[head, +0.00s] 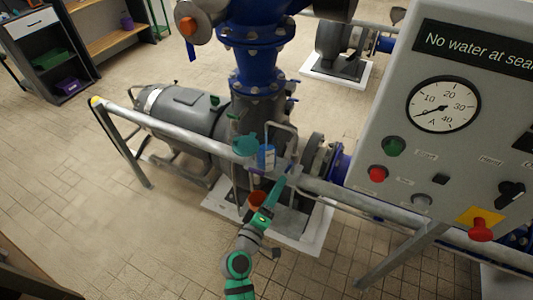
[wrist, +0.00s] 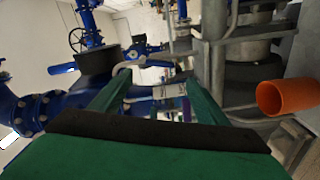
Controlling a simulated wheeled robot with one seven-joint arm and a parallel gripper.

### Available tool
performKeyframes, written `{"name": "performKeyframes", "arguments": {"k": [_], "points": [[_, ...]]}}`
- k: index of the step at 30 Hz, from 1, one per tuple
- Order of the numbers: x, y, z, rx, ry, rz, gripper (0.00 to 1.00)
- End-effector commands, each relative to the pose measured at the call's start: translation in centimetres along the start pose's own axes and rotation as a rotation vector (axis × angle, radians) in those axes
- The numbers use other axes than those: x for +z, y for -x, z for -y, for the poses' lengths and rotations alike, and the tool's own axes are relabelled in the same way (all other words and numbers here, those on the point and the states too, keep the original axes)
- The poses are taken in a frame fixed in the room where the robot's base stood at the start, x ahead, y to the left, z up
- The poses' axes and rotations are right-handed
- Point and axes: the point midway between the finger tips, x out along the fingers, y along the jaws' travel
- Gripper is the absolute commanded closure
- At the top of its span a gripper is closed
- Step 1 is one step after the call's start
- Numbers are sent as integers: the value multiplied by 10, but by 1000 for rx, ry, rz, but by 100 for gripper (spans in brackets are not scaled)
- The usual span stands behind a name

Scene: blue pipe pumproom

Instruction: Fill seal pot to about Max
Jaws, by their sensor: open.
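A small clear pot with a blue label or blue contents (head: 266,157), which looks like the seal pot, stands by the grey pump behind the rail. Its level marks are too small to read. A teal round piece (head: 245,145) is just left of it; I cannot tell if it is a lid or a funnel. An orange cup-like thing (head: 257,200) is below, close to my arm. It also shows in the wrist view as an orange open-ended cup (wrist: 285,97), right of the fingers. My gripper (head: 284,180) is open, in front of and below the pot. In the wrist view its green fingers (wrist: 158,85) stand apart with nothing clearly between them.
A grey rail (head: 190,125) runs across in front of the pump (head: 190,110). A control panel (head: 440,120) with a gauge, buttons and a partly cut-off "No water at sea..." display stands at right. Blue pipework (head: 258,65) rises above. The tiled floor at left is clear.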

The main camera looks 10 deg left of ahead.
Motion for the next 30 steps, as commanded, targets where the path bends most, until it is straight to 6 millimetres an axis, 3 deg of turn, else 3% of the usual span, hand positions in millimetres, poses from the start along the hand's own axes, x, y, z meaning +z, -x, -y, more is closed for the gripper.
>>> {"name": "performKeyframes", "arguments": {"k": [13, 14, 19, 23, 30], "points": [[0, 0, 0, 0, 0, 0, 31], [0, 0, 0, 0, 0, 0, 34], [0, 1, 0, 0, 61, -1, 72], [0, 2, 0, -1, 250, -1, 72], [-4, 7, 2, 0, 762, -8, 72]]}}
